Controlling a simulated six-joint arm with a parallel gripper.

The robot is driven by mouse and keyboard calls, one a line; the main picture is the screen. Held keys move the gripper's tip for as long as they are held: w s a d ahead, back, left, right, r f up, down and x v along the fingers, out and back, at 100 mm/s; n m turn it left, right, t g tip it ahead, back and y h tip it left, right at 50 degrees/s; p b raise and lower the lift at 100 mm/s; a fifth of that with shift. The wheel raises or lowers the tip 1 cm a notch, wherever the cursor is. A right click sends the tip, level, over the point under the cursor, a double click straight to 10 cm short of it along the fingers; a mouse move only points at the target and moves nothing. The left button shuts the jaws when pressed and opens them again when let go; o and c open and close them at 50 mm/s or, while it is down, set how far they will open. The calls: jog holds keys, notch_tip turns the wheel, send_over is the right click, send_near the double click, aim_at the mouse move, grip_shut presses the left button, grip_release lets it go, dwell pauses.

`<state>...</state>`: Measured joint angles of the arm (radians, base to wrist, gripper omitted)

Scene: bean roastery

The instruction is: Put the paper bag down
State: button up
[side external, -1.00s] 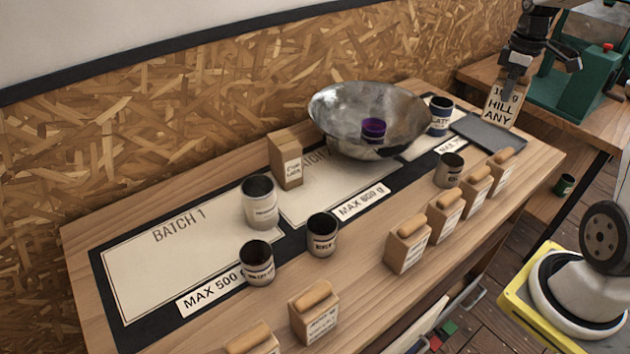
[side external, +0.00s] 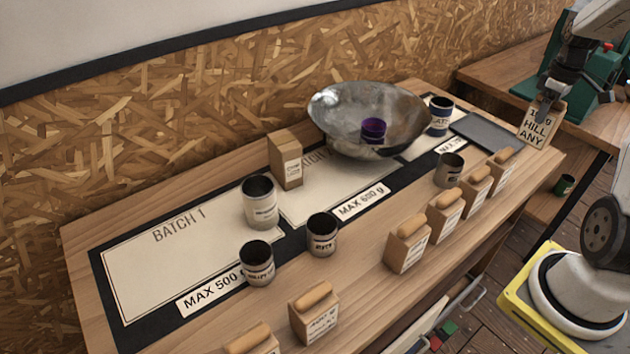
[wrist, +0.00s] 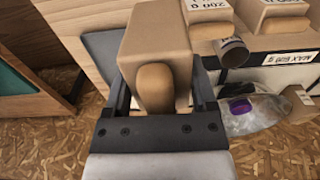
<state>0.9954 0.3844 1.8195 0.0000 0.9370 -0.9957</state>
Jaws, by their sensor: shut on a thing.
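The paper bag (side external: 537,127) is a tan bag with a printed white label, in the side view at the right end of the bench. My gripper (side external: 549,97) is shut on its upper part from above, and the bag hangs slightly tilted. In the wrist view the bag (wrist: 155,50) fills the space between the fingers of my gripper (wrist: 160,95), with its rolled top facing the camera. I cannot tell whether its base touches the bench.
A dark grey tray (side external: 490,131) lies left of the bag. A row of similar bags (side external: 480,180) lines the bench's front edge. A metal bowl (side external: 335,105) holding a purple cup (side external: 373,130) stands further left. A green machine (side external: 606,110) is behind on another table.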

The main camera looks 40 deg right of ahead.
jog(key=w+d+f, duration=0.9)
jog(key=shift+w+d+f, duration=0.15)
jog(key=shift+d, duration=0.25)
dwell(0.4)
jog(key=shift+w+d+f, duration=0.1)
jog(key=shift+f, duration=0.8)
jog(key=shift+w+d+f, duration=0.1)
jog(key=shift+f, duration=0.8)
jog(key=shift+f, duration=0.15)
